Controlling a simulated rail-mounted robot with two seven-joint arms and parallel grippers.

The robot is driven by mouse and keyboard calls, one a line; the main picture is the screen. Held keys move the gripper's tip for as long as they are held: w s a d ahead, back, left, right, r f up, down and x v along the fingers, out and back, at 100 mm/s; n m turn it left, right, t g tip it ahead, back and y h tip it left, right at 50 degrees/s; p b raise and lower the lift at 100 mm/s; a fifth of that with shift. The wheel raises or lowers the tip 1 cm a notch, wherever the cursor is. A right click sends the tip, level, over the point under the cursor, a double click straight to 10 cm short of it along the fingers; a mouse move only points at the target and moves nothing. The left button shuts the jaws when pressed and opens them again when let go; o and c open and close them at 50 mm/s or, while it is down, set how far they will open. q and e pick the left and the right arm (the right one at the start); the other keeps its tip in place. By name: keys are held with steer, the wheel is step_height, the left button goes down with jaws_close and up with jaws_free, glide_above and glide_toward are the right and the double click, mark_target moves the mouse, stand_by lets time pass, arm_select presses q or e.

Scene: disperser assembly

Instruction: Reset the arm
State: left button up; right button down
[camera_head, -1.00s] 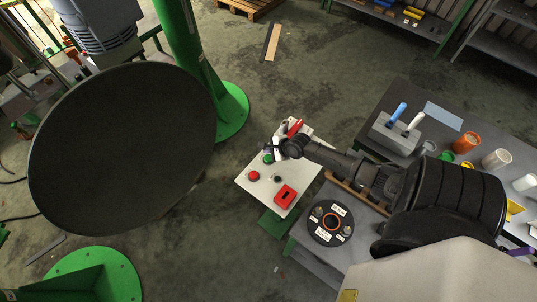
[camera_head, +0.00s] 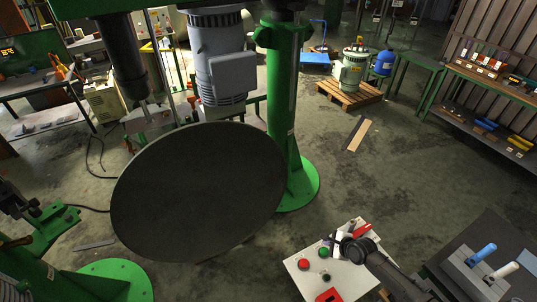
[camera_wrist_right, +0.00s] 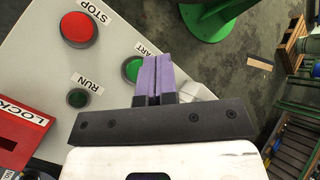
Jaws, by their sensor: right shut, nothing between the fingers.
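My right gripper (camera_head: 340,241) is over the white control panel (camera_head: 349,280), beside the green START button (camera_head: 323,252). In the right wrist view its purple fingers (camera_wrist_right: 151,76) are shut together with nothing between them. They partly cover the START label and the right side of the green button (camera_wrist_right: 131,68). Whether the fingertips touch the button I cannot tell. My left gripper is not in view.
The panel also carries a red STOP button (camera_wrist_right: 80,29), a dark green RUN light (camera_wrist_right: 77,98) and a red LOCK part (camera_wrist_right: 22,132). A large dark disc (camera_head: 198,190) stands left of the panel. A grey block (camera_head: 468,274) with blue and white handles is at right.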

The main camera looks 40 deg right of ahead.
steer(key=shift+n, duration=0.5)
steer(key=shift+s+f+n, duration=0.15)
steer(key=shift+n, duration=0.65)
steer(key=n, duration=0.1)
steer(key=s+f+n+g, duration=0.1)
steer(key=n, duration=0.1)
steer(key=s+n+g, duration=0.1)
steer(key=n, duration=0.1)
steer(key=shift+a+f, duration=0.25)
steer(key=s+a+r+n+g+h, duration=0.1)
steer(key=s+a+r+n+g, duration=0.15)
steer(key=a+r+n, duration=0.65)
steer(key=s+a+r+n+g+h, duration=0.1)
steer(key=s+a+r+n, duration=0.3)
steer(key=n, duration=0.8)
steer(key=s+a+r+y+p, duration=0.1)
steer(key=s+a+r, duration=0.3)
steer(key=s+a, duration=0.7)
steer(key=shift+a+y+p, duration=0.3)
steer(key=shift+a+y, duration=0.1)
steer(key=shift+a, duration=0.4)
